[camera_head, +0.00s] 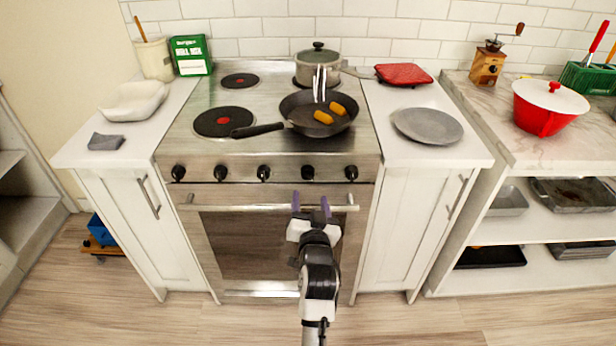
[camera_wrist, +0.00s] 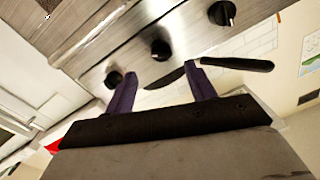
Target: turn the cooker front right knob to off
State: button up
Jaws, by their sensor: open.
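The cooker (camera_head: 230,190) carries a row of several black knobs across its front panel. The far-right knob (camera_head: 351,173) and the one left of it (camera_head: 308,173) are nearest my gripper. No label shows which knob is the front right one, and their settings are too small to read. My gripper (camera_head: 311,203) is open and empty in front of the oven handle, below the knobs. In the wrist view, my two purple fingers (camera_wrist: 162,88) stand apart; one knob (camera_wrist: 113,80) appears by the left finger and another (camera_wrist: 160,50) between and beyond the fingertips.
The oven handle (camera_head: 240,207) runs across below the knobs, close to my fingers. A frying pan (camera_head: 293,104) with yellow food sits on the hob, its handle pointing left. A lidded pot (camera_head: 318,68) stands behind it. A grey plate (camera_head: 428,126) lies on the right counter.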

aim_at(308, 175)
jog(key=w+p, duration=0.1)
jog(key=w, duration=0.7)
jog(key=shift+a+p, duration=0.3)
jog(key=shift+p, duration=0.1)
jog(key=shift+w, duration=0.1)
jog(key=c, duration=0.9)
